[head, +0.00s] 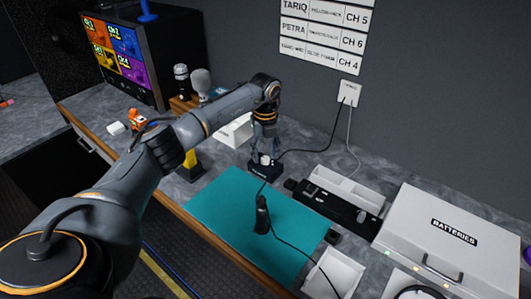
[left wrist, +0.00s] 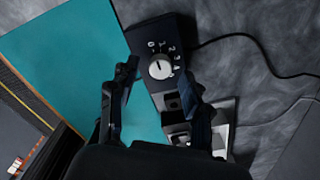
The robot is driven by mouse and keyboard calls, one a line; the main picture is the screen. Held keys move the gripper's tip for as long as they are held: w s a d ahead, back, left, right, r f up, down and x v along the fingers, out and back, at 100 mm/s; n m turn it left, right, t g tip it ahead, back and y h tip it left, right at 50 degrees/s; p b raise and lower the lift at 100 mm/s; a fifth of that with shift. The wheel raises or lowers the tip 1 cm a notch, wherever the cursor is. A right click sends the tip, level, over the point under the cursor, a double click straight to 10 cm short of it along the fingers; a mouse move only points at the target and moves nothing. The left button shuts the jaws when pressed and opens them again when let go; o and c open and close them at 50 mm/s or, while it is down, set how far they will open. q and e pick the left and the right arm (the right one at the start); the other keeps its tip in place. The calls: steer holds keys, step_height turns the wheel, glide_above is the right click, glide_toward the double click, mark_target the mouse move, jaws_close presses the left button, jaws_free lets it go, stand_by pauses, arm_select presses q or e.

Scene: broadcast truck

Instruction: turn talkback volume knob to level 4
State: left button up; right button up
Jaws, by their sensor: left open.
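The talkback box (head: 262,172) is a small dark box on the counter at the far edge of the teal mat. In the left wrist view the box (left wrist: 149,36) has a round white volume knob (left wrist: 160,67) with white numbers from 0 to 4 around its upper side. A dark pointer mark shows on the knob; its exact setting is too small to read. My left gripper (head: 266,153) points down over the box. In the left wrist view my left gripper (left wrist: 160,74) is open, its fingers on either side of the knob and apart from it. My right gripper is out of view.
A teal mat (head: 220,205) carries a black upright object (head: 262,215) with a cable. A white case marked BATTERIES (head: 450,235) and white trays (head: 335,275) stand to the right. A monitor (head: 120,55) stands at the back left. A black cable runs from the box to the wall plate (head: 348,92).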

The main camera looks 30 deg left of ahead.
arm_select(q)
steer(key=shift+f, duration=0.7)
jaws_close()
